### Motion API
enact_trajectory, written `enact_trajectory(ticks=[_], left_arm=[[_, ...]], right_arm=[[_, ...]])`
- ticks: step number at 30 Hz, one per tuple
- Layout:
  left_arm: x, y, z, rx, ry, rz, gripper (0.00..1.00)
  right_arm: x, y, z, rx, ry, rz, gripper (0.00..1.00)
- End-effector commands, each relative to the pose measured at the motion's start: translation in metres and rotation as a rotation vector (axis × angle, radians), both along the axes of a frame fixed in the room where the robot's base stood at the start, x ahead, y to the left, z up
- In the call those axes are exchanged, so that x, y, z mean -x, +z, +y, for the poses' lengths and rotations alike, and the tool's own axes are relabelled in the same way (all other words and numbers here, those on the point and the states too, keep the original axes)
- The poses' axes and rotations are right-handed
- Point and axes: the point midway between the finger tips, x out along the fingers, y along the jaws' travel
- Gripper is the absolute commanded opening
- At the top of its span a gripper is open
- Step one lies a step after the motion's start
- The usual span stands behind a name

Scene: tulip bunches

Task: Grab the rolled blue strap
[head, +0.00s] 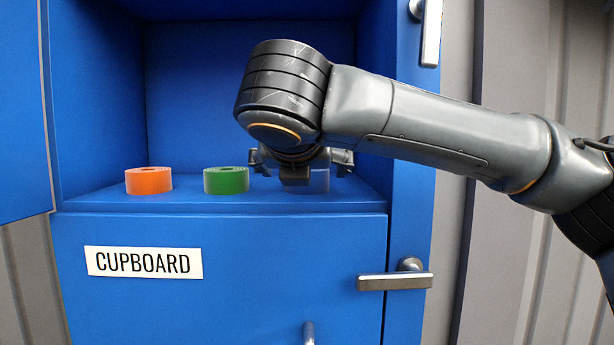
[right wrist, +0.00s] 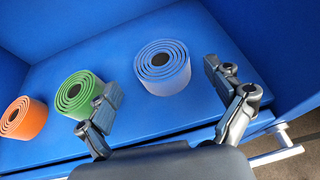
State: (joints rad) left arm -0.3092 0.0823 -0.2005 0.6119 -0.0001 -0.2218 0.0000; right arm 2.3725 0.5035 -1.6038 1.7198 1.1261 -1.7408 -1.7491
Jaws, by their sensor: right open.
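The rolled blue strap (right wrist: 178,84) is a pale blue coil standing on the cupboard shelf, seen from above in the right wrist view. In the head view the blue strap (head: 319,183) is mostly hidden behind my right gripper. My right gripper (head: 300,166) is open and empty, pointing down over the shelf at the right. In the right wrist view its fingers (right wrist: 162,78) are spread, with the blue strap lying between and ahead of them, apart from both. My left gripper is not in view.
A green roll (head: 226,180) sits left of the blue one, close to my left-hand finger in the wrist view. An orange roll (head: 148,181) sits further left. The blue shelf (head: 120,204) has side walls and a back wall; an open door (head: 22,110) stands at left.

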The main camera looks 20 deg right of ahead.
Motion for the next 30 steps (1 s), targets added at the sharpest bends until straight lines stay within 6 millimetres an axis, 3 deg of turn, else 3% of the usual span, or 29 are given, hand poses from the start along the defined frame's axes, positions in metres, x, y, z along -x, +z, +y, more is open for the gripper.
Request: enact_trajectory(ticks=[6,11,18,27,30], left_arm=[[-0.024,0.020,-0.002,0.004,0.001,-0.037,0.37],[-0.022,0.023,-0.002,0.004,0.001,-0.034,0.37],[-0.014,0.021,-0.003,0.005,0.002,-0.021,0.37],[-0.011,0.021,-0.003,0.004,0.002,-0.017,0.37],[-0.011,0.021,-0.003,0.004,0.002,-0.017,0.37]], right_arm=[[-0.027,-0.008,-0.014,0.000,-0.003,0.002,0.92],[-0.040,-0.016,-0.018,0.000,-0.001,0.002,0.92],[-0.041,-0.018,-0.019,0.000,0.000,0.000,0.92],[-0.041,-0.018,-0.019,0.000,0.000,0.000,0.31],[-0.041,-0.017,-0.019,0.000,0.000,-0.001,0.28]])
